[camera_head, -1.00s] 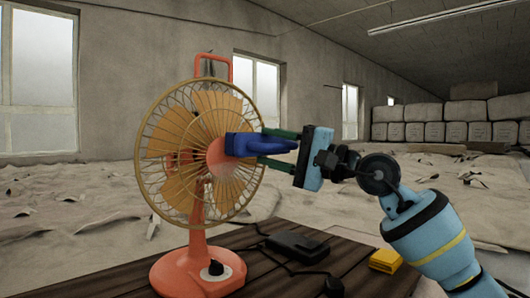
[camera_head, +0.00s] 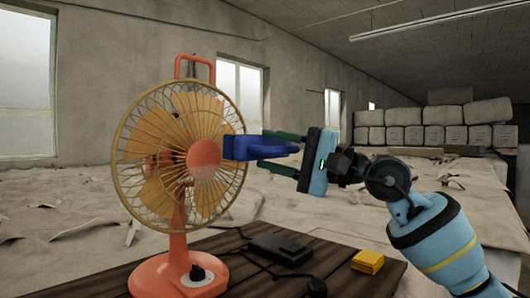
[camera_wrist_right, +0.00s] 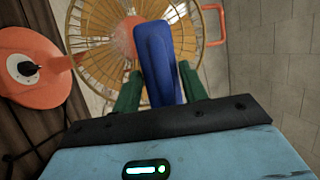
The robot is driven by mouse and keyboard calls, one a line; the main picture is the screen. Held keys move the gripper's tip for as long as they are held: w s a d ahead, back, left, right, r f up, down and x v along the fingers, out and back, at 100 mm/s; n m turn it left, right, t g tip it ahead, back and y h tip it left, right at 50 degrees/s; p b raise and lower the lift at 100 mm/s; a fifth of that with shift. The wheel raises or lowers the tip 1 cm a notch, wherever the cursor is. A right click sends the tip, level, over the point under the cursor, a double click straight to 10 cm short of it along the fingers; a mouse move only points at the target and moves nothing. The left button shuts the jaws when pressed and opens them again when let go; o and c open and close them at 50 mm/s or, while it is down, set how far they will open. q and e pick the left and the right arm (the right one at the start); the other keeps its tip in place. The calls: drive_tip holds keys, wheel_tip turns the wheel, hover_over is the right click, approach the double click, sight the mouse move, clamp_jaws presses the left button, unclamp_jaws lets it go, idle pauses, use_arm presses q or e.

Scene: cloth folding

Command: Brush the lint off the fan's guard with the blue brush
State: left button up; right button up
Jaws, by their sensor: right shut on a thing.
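The orange fan (camera_head: 180,272) stands upright on the dark table, its round tan wire guard (camera_head: 128,188) facing me. A pale, hazy patch shows around the lower part of the orange hub; I cannot tell whether it is lint. My right gripper (camera_head: 263,149) is shut on the blue brush (camera_head: 248,147), right of the hub. The brush's end overlaps the guard's right part in the head view; whether it touches is unclear. In the right wrist view, the brush (camera_wrist_right: 155,55) stands between the green fingers, with the guard behind it. My left gripper is out of view.
A black box (camera_head: 280,248) with a cord lies on the wooden table (camera_head: 225,240), right of the fan. A yellow block (camera_head: 368,261) sits near the table's right side. Pale rumpled ground and stacked bales (camera_head: 435,136) lie beyond.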

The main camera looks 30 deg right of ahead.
sight(283, 150)
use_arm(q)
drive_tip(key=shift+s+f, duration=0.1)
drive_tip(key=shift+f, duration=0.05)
use_arm(e)
drive_tip(key=shift+s+d, duration=0.25)
drive_tip(key=shift+s, duration=0.6)
drive_tip(key=shift+s, duration=0.1)
drive_tip(key=shift+s+d+f+b, duration=0.15)
drive_tip(key=shift+s+d+b, duration=0.2)
drive_tip(key=shift+s, duration=0.45)
drive_tip(key=shift+s+d, duration=0.2)
drive_tip(key=shift+s, duration=0.3)
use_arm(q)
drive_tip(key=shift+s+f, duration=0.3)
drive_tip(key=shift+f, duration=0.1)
